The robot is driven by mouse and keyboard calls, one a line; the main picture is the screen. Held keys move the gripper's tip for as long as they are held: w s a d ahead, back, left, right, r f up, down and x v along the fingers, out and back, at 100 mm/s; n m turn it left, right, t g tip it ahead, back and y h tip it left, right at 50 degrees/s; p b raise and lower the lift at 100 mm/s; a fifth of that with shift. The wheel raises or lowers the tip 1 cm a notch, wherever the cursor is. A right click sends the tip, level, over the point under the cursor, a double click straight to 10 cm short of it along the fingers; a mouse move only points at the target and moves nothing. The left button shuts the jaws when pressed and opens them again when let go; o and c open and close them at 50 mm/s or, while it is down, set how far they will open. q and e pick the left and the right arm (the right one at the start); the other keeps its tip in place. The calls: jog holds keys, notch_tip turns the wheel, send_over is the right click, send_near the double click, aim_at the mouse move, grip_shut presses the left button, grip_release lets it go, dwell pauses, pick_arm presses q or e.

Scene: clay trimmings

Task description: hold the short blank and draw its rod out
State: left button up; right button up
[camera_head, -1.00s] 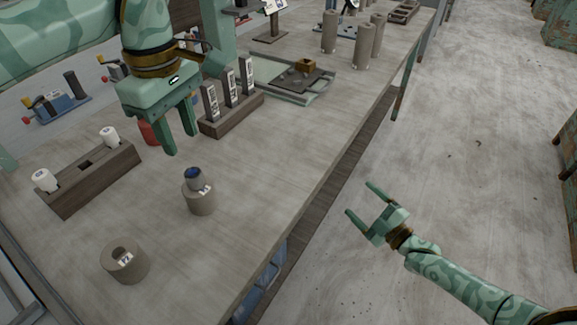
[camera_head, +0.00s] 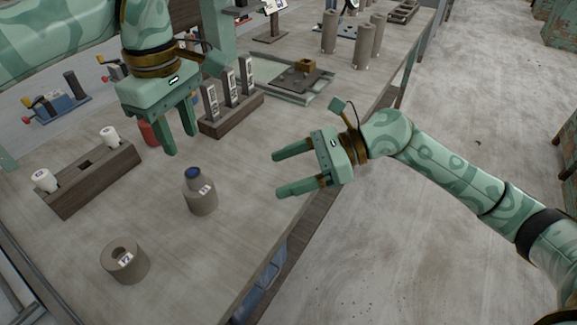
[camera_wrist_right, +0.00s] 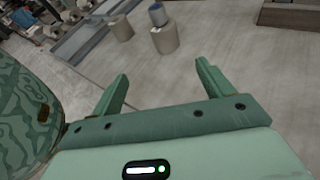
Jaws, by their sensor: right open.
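A short grey clay blank (camera_head: 199,203) stands upright on the bench, with a blue-topped rod (camera_head: 194,176) sticking out of its top and a small white label on it. Both also show in the right wrist view, the blank (camera_wrist_right: 165,41) ahead of the fingers and the rod (camera_wrist_right: 158,15) above it. My left gripper (camera_head: 180,142) is open and empty, above the bench behind the blank. My right gripper (camera_head: 280,174) is open and empty, to the right of the blank, its fingers pointing left toward it with a clear gap.
Another short blank (camera_head: 125,262) with an open hole stands front left. A dark wooden rack (camera_head: 92,182) with white-topped pieces is at left. A wooden block (camera_head: 232,115) with labelled uprights and a tray (camera_head: 288,80) lie behind. Several tall cylinders (camera_head: 329,33) stand farther back.

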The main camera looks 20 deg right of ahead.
aim_at(216, 195)
jog(key=shift+w+f+n+h, duration=0.15)
jog(key=shift+w+n+h, duration=0.25)
jog(key=shift+h, duration=0.1)
jog(key=x, duration=1.6)
jog(key=shift+w+a, duration=0.1)
jog(key=shift+w, duration=0.05)
